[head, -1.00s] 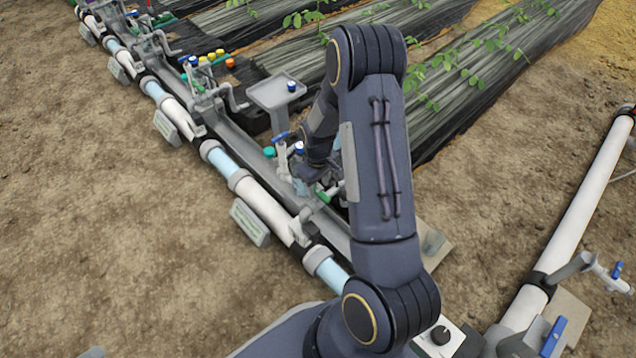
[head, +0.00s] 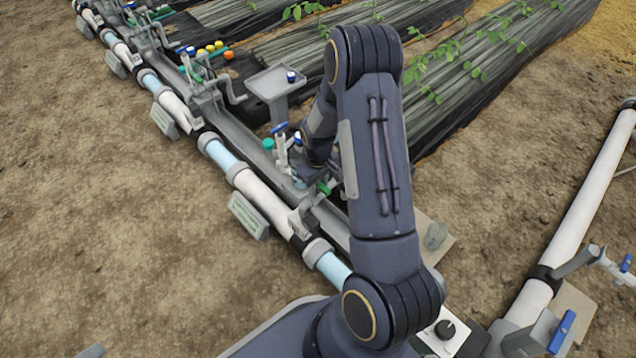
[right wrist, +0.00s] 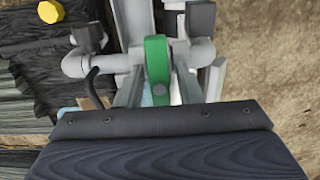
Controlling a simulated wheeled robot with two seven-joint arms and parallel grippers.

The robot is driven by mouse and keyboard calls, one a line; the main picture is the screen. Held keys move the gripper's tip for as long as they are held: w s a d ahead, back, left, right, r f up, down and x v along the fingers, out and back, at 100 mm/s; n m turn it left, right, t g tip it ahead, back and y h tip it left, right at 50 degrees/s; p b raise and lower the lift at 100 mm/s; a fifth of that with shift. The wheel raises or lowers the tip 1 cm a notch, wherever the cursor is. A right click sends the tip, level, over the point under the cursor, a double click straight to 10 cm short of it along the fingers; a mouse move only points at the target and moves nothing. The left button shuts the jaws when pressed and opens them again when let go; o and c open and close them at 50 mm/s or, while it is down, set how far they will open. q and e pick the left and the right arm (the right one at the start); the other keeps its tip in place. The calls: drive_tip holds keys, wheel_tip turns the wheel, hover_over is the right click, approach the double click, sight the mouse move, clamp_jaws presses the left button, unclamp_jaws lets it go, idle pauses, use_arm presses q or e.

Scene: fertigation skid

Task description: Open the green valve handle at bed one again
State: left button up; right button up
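The green valve handle (right wrist: 157,68) stands in the middle of the right wrist view, its long side crossing the grey pipe behind it. In the head view a bit of the green handle (head: 325,188) shows beside my right gripper (head: 316,176), which is mostly hidden by my own arm. In the right wrist view the two grey fingers of my right gripper (right wrist: 160,82) stand on either side of the handle. A narrow light gap shows between handle and right finger, so the fingers look open around it. My left gripper is in neither view.
A white and clear main pipe (head: 262,204) runs diagonally beside the valve stations. A grey tray on a post (head: 275,80) stands just beyond the valve. A blue-handled valve (head: 281,130) is close by. Yellow and orange caps (head: 211,48) lie farther back. Bare soil is open at left.

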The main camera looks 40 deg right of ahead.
clamp_jaws()
drive_tip(key=n, duration=0.4)
drive_tip(key=n+p, duration=0.1)
drive_tip(key=n, duration=0.3)
drive_tip(key=shift+r+n, duration=0.15)
drive_tip(key=shift+n, duration=0.15)
drive_tip(key=n+p, duration=0.3)
drive_tip(key=n, duration=0.4)
drive_tip(key=shift+r, duration=0.1)
drive_tip(key=shift+n+p, duration=0.35)
drive_tip(key=shift+n, duration=1.25)
drive_tip(key=shift+f+n, duration=0.3)
drive_tip(key=shift+o, duration=1.8)
unclamp_jaws()
